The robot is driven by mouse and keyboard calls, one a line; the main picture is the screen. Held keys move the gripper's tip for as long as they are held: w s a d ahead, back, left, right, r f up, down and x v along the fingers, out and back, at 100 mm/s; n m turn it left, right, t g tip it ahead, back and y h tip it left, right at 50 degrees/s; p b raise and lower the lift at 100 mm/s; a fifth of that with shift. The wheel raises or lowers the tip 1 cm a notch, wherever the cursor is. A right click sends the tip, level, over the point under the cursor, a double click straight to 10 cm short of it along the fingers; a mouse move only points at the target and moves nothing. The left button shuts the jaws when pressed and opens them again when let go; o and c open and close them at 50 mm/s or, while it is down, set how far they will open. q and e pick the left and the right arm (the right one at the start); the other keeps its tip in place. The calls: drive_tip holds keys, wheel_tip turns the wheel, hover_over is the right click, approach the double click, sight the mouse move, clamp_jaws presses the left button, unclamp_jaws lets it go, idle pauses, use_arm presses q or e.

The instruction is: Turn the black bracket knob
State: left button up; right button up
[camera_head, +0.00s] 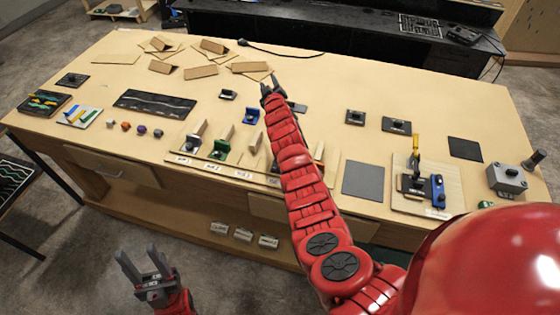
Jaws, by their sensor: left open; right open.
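A row of small brackets stands on labelled bases along the front middle of the wooden table. The leftmost bracket (192,142) looks dark with a pale upright plate and a dark knob; I take it as the black bracket, but it is small. Part of the row is hidden behind my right arm. My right gripper (269,83) is open over the table behind the row, apart from the brackets. My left gripper (140,256) is open and empty, low in front of the table.
Cardboard pieces (208,46) lie at the back left. Small coloured knobs (142,130) sit left of the brackets. A grey mat (363,179), a board with a yellow-handled lever (420,180) and a grey box (507,180) are on the right. The table's back middle is mostly clear.

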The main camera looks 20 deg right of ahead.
drive_tip(key=s+d+m+g+h, duration=0.2)
drive_tip(key=s+d+m+g, duration=0.3)
drive_tip(key=g, duration=0.4)
drive_tip(key=s+a+r+n+g+y, duration=0.15)
drive_tip(key=s+a+g, duration=0.25)
drive_tip(key=s, duration=0.4)
drive_tip(key=s+a+g+y, duration=0.3)
drive_tip(key=s+a, duration=0.1)
drive_tip(key=s, duration=0.4)
drive_tip(key=shift+h, duration=0.25)
drive_tip(key=f+b, duration=0.2)
drive_tip(key=f, duration=0.4)
drive_tip(key=f+b, duration=0.3)
drive_tip(key=f, duration=0.4)
drive_tip(key=shift+s+d, duration=0.1)
drive_tip(key=shift+d, duration=0.1)
wheel_tip(320, 180, down, 3)
drive_tip(key=shift+a+r+b, duration=0.1)
drive_tip(key=shift+b, duration=0.3)
drive_tip(key=shift+f+p, duration=0.2)
drive_tip(key=shift+p, duration=0.45)
drive_tip(key=shift+f, duration=0.75)
